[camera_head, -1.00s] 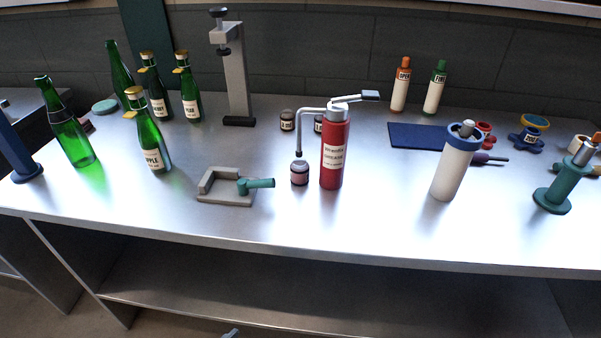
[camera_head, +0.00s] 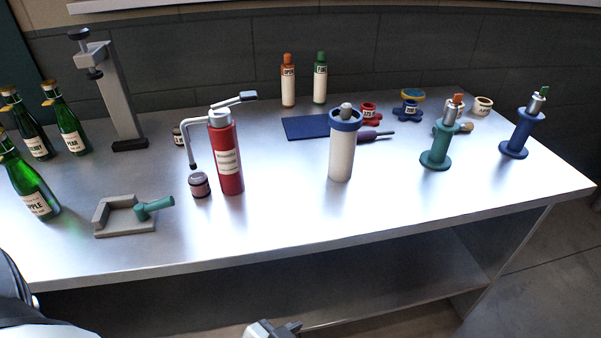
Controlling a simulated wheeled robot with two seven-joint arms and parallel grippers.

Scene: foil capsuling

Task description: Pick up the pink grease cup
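A grey gripper part (camera_head: 270,329), probably of my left gripper, pokes in at the bottom edge, well below and in front of the bench. Its fingers are mostly cut off, so its opening does not show. My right gripper is not seen.
A grey fixture with a green handle (camera_head: 126,216) lies left of the cup. A white cylinder with a blue collar (camera_head: 343,150) stands to the right. Green bottles (camera_head: 32,185) are at the left. The bench front is clear.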

